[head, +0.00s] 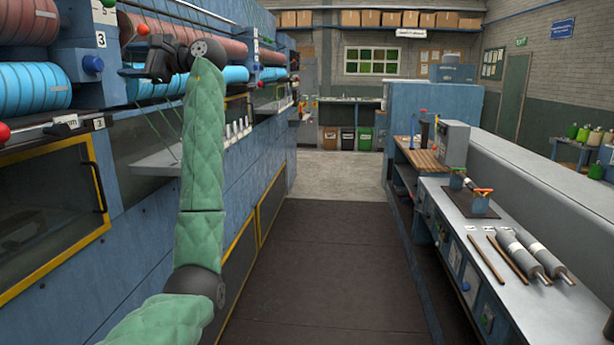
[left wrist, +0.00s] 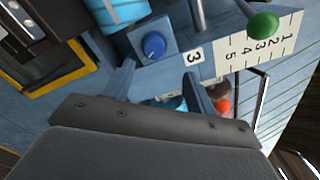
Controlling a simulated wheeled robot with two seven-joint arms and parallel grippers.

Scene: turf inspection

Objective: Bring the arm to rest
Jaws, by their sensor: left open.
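My left arm, in a green quilted sleeve (head: 203,140), rises from the bottom left of the head view and bends over at the top. My left gripper (head: 142,72) is at its end, in front of the blue machine on the left, near the turquoise rolls. In the left wrist view my left gripper (left wrist: 163,88) has its two fingers apart. Nothing is held between them. Beyond the fingers are a blue knob (left wrist: 153,45), a number 3 label (left wrist: 194,57) and the machine's face. My right gripper is in neither view.
The blue machine (head: 150,226) lines the left side, with red and turquoise rolls. A bench (head: 462,208) on the right carries grey rollers (head: 520,252) and rods. The dark floor mat (head: 322,262) between them is clear. A green knob (left wrist: 263,26) shows in the left wrist view.

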